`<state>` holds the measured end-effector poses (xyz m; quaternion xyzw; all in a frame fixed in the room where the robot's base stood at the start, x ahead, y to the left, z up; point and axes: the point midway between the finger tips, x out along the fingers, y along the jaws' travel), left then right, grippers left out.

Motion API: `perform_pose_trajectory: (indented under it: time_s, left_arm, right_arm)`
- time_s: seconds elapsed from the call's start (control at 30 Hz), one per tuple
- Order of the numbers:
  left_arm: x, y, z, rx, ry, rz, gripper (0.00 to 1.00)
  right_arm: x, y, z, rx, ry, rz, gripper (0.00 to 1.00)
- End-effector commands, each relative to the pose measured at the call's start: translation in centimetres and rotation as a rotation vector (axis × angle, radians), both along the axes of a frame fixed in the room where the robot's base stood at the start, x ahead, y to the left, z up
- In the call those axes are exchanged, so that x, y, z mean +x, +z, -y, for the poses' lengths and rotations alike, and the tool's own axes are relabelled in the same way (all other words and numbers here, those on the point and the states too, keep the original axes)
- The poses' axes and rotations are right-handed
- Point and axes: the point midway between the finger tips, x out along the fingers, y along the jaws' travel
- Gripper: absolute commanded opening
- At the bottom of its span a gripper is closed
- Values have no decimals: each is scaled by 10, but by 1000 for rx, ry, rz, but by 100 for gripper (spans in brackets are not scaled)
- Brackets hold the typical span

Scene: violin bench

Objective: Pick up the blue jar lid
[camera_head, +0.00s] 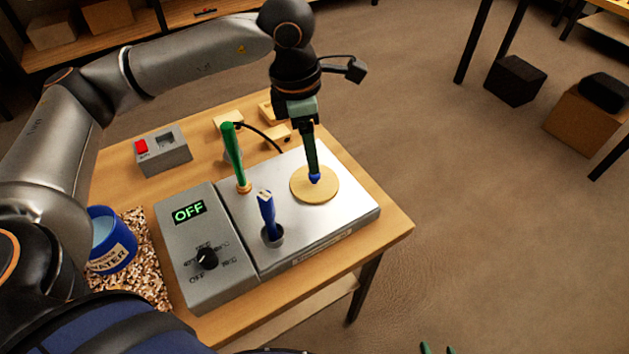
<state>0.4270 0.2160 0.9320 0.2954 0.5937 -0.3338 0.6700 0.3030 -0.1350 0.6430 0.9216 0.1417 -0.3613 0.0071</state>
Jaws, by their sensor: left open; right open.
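A round, flat, pale wooden lid (326,191) with a small blue knob (315,178) lies on the metal plate; it looks like the lid of the blue jar. The blue jar (112,246), labelled WATER, stands at the left with its top uncovered and light blue inside. My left gripper (314,173) points down over the lid, its green fingertips at the knob. It is open; whether the fingers touch the knob is hard to see. Only the green fingertips of my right gripper (438,349) show at the bottom edge, apart and empty.
A grey control box (205,255) reading OFF adjoins the metal plate (345,222). A green-handled tool (235,155) and a blue-handled tool (267,212) stand upright near the lid. A switch box (165,150) and wooden blocks (228,121) sit behind. The table's right edge is clear.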

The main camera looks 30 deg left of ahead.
Motion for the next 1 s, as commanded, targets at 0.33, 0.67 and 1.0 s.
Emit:
perform_pose_trajectory:
  time_s: [0.33,0.67,1.0]
  left_arm:
    - [2,-43,3,0,0,-3,64]
    - [4,-55,5,0,-1,0,64]
    - [4,-54,5,0,-1,0,30]
  right_arm:
    - [0,0,-1,1,2,0,54]
    - [0,0,-1,0,2,-1,54]
    - [0,0,-1,0,4,-1,54]
